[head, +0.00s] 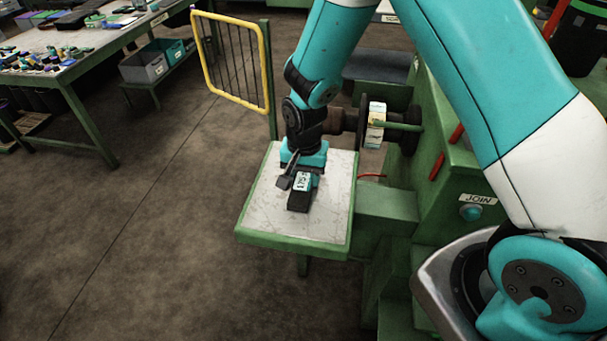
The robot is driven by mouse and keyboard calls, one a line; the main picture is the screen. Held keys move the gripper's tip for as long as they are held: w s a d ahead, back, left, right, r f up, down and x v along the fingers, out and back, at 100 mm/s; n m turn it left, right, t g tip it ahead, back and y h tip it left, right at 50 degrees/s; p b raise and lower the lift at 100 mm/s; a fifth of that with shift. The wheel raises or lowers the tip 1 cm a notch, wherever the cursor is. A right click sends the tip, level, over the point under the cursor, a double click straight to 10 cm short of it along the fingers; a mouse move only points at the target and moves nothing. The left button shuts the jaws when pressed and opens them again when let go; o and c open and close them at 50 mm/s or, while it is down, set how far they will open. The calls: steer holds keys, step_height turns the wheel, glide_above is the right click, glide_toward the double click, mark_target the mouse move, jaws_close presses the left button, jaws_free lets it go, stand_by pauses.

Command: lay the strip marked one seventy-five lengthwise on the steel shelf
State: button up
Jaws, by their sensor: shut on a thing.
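A black strip (299,202) carries a white label that reads 175. Its long side points toward the front of the steel shelf (265,228), which has a pale scuffed top and a green rim. My gripper (293,181) comes down from above and is shut on the strip near its far end. The strip is over the middle of the shelf. I cannot tell whether its underside touches the top. The far end of the strip is hidden by the gripper.
A green machine with a JOIN label (478,198) and a spindle (376,124) stands right of the shelf. A yellow-framed guard (268,75) is behind left. A workbench (70,70) with many small parts stands far left. The shelf's front is bare.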

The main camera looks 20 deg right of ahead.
steer(key=shift+f, duration=0.25)
steer(key=o, duration=1)
steer(key=shift+r, duration=0.1)
